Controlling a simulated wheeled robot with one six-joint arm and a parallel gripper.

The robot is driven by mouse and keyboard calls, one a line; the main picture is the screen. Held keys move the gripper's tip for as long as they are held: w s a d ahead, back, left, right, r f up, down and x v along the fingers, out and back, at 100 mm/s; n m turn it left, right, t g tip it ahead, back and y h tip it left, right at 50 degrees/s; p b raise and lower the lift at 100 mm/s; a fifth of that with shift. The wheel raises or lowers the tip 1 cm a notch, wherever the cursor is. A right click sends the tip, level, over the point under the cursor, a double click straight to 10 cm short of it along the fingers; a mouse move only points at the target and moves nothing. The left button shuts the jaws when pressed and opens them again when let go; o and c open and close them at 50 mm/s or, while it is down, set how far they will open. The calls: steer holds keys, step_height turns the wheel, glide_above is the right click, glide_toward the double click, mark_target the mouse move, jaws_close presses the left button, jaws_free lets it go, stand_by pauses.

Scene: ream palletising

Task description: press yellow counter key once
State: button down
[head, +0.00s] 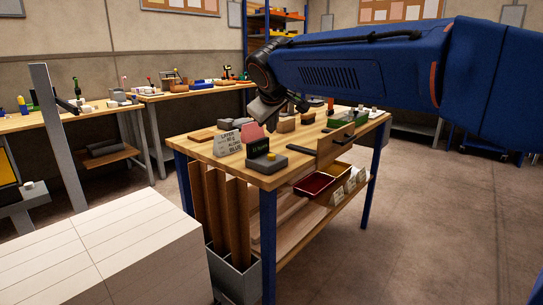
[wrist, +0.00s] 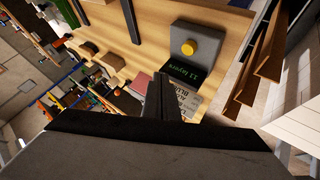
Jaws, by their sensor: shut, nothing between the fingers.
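The counter is a grey block (head: 272,163) with a dark display (head: 259,147) on the near corner of the wooden table. Its display shows green text that seems to read "11 layers" in the wrist view (wrist: 187,72). The round yellow key (head: 271,156) sits on top of the grey block and shows clearly in the wrist view (wrist: 188,47). My gripper (head: 270,127) is above the table near the counter, apart from the key. In the wrist view its dark fingers (wrist: 164,88) are together, empty, and beside the display.
A printed card (head: 227,143) and a pink block (head: 255,132) stand close to the counter. A white-topped stack (head: 95,250) stands at the near left.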

glide_above(272, 161)
steer(key=shift+f, duration=2.65)
steer(key=shift+f, duration=0.15)
steer(key=shift+f, duration=0.3)
steer(key=shift+f, duration=0.5)
stand_by(0.8)
steer(key=shift+r, duration=0.95)
steer(key=shift+r, duration=2.5)
